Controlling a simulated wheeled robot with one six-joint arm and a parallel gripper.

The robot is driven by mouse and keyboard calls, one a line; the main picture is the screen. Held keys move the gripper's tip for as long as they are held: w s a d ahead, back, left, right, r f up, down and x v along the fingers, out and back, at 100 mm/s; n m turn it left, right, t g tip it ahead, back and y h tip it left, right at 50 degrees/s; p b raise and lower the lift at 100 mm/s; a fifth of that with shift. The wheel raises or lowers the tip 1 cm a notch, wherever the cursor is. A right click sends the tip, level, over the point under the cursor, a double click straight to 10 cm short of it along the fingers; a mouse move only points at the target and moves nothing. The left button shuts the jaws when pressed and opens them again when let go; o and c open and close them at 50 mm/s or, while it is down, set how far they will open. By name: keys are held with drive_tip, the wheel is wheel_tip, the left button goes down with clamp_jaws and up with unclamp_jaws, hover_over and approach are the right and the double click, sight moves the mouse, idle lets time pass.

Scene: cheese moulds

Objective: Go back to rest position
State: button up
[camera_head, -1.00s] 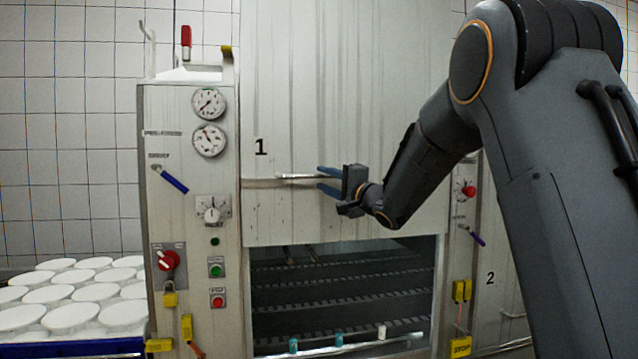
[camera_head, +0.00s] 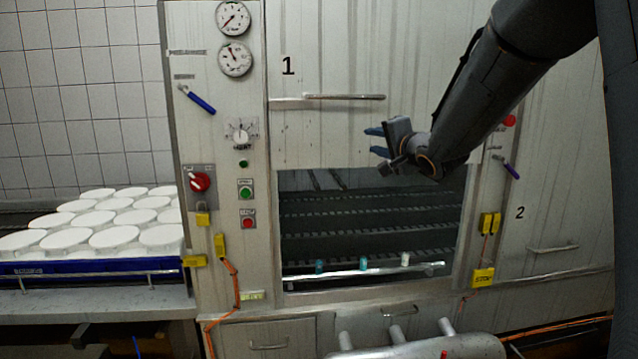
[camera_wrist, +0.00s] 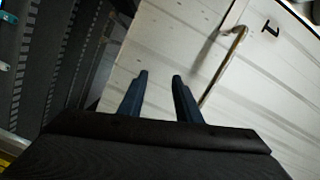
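My gripper (camera_head: 376,142) is in front of the machine's door marked 1 (camera_head: 330,140), below and right of the door's horizontal handle (camera_head: 345,97). Its two blue fingers are apart with nothing between them. In the wrist view my gripper (camera_wrist: 160,88) also shows open and empty. There the pale door (camera_wrist: 190,40) lies beyond the fingers, and its handle (camera_wrist: 232,50) is clear of them, to the right. The door is partly raised, with a dark opening (camera_head: 365,225) below it.
A control panel (camera_head: 220,170) with gauges and knobs stands left of the door. White moulds (camera_head: 115,238) sit in a blue crate (camera_head: 60,268) at the left. A rail (camera_head: 365,272) crosses the opening's bottom. A metal cylinder with pegs (camera_head: 425,348) stands at the bottom front.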

drive_tip(key=s+d+f+n+g+h+b, duration=0.1)
drive_tip(key=s+f+n+g+h, duration=0.15)
drive_tip(key=s+f, duration=0.4)
drive_tip(key=s+d+f+n+g+h+b, duration=0.1)
drive_tip(key=s+f+g, duration=0.2)
drive_tip(key=f, duration=0.7)
drive_tip(key=s+d+f+n+g+h+b, duration=0.1)
drive_tip(key=s+d+f+g+h, duration=0.1)
drive_tip(key=s+f, duration=0.5)
drive_tip(key=s+a+f+n+g+b, duration=0.1)
drive_tip(key=s+f+n+g, duration=0.2)
drive_tip(key=s+f, duration=0.4)
drive_tip(key=s+a+f+n+g+b, duration=0.1)
drive_tip(key=s+f+g, duration=0.4)
drive_tip(key=s, duration=0.9)
wheel_tip(320, 180, down, 3)
drive_tip(key=shift+s+a+f+n+y+b, duration=0.2)
drive_tip(key=shift+a+n+y+b, duration=0.2)
drive_tip(key=shift+n, duration=0.85)
